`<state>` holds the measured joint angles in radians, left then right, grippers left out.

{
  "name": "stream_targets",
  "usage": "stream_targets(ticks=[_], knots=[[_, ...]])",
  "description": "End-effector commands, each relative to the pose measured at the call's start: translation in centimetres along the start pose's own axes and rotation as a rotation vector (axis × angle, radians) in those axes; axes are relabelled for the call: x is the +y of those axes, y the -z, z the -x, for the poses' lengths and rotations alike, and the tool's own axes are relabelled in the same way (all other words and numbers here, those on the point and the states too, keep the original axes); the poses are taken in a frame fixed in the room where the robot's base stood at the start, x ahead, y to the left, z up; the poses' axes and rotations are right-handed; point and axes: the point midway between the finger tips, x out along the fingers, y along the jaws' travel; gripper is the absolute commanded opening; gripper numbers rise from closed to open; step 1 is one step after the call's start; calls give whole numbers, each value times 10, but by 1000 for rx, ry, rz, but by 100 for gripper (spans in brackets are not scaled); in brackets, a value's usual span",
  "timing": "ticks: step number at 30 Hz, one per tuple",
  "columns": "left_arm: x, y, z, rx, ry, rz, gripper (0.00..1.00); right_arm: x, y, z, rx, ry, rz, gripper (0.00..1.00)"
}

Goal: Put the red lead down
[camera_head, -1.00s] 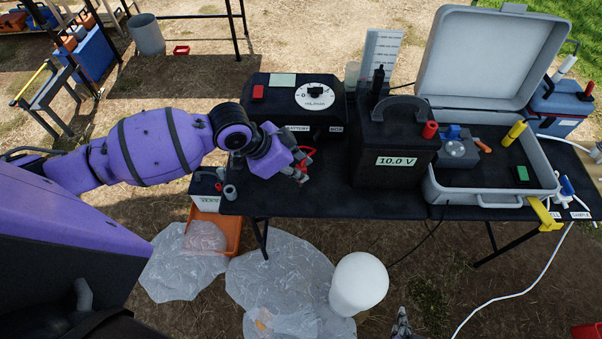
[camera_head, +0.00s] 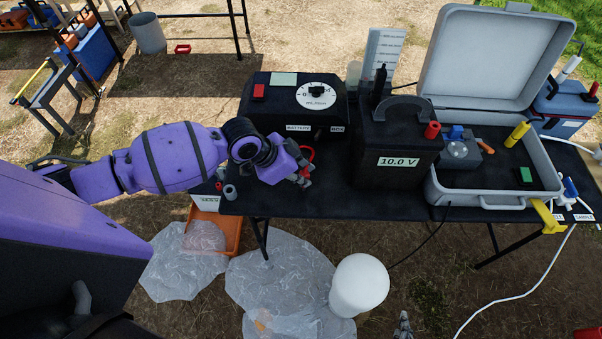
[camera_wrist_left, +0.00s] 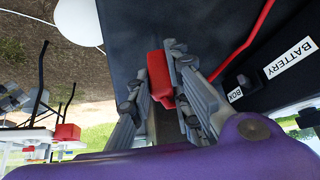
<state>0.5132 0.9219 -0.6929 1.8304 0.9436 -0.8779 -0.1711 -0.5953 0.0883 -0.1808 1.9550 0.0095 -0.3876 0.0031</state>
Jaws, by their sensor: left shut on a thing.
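My left gripper (camera_head: 303,172) is over the left part of the black table, in front of the battery box (camera_head: 300,112). In the left wrist view my left gripper (camera_wrist_left: 157,90) is shut on the red lead's block-shaped red end (camera_wrist_left: 160,76). The red cable (camera_wrist_left: 247,42) runs beside it over the dark surface. In the head view a red piece of the lead (camera_head: 309,153) shows behind the fingers. I cannot tell whether the red end touches the table. Only a grey tip of my right gripper (camera_head: 403,326) shows at the bottom edge.
A black unit marked 10.0 V (camera_head: 398,150) with a red terminal (camera_head: 432,130) stands right of the left gripper. An open grey case (camera_head: 490,200) is farther right. The black table (camera_head: 340,200) is bare between gripper and unit. A white bucket (camera_head: 358,285) stands below.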

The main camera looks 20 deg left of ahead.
Motion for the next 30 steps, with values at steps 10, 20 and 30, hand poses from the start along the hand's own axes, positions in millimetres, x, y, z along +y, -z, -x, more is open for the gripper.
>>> stream_targets(ticks=[10,20,30], knots=[[0,-4,-6,0,-1,0,20,-2,-2,-1,-1,-2,-8,0],[0,-4,-6,0,0,0,37,0,-1,0,0,-3,-4,0],[-1,3,22,0,3,-2,37,3,4,2,7,-1,7,0]])
